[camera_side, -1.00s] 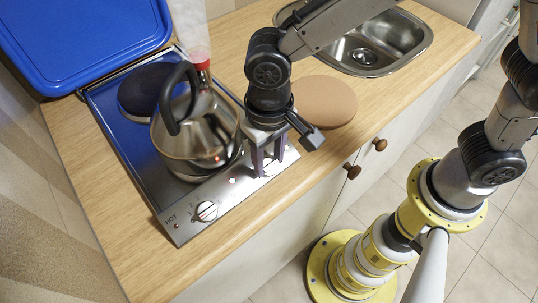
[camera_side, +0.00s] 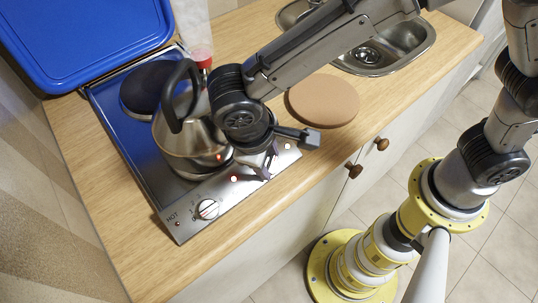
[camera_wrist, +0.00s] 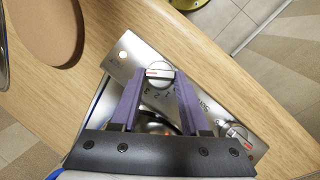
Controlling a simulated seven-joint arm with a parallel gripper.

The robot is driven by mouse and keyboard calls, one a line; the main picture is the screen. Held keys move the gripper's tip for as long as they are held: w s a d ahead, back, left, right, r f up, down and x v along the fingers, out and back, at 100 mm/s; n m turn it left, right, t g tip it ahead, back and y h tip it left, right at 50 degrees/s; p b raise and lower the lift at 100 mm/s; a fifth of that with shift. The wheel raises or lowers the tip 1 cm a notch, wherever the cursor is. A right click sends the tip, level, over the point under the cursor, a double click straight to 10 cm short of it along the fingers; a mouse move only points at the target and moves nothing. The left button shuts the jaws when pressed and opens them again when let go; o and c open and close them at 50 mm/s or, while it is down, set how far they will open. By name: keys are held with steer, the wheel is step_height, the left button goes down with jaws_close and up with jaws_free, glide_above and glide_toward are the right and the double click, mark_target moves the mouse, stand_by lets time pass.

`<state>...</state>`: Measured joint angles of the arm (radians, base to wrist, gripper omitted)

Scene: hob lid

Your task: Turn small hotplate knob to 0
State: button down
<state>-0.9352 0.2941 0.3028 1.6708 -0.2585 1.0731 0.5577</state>
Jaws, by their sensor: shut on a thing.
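My gripper (camera_side: 262,168) is at the right-hand knob of the hob's steel front panel. In the wrist view its two purple fingers (camera_wrist: 159,80) are shut on this round silver knob (camera_wrist: 160,68), one on each side. A red mark shows on the knob's bar, and printed figures lie beside it. The side view hides this knob behind the fingers. The other knob (camera_side: 208,209) sits at the panel's left end, near the word HOT, free of my gripper; it also shows in the wrist view (camera_wrist: 236,132). I cannot tell from labels which knob serves the small hotplate.
A steel kettle (camera_side: 188,135) stands on the hob close to my gripper. A bare dark hotplate (camera_side: 143,88) lies behind it. The blue lid (camera_side: 85,40) is raised. A red light (camera_side: 234,179) glows on the panel. A round brown board (camera_side: 322,101) lies to the right.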

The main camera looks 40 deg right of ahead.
steer(key=n, duration=0.1)
steer(key=n+t+h, duration=0.1)
steer(key=n, duration=0.1)
steer(key=shift+s+a, duration=0.15)
steer(key=shift+a, duration=0.05)
steer(key=shift+s+a+f+n+t+h, duration=0.1)
steer(key=shift+n+t+h, duration=0.3)
steer(key=shift+n, duration=0.45)
steer(key=shift+s+n+t+h, duration=0.1)
steer(key=shift+n+t+h, duration=0.25)
steer(key=shift+n, duration=0.5)
steer(key=shift+c, duration=2)
jaws_free()
steer(key=shift+w, duration=0.1)
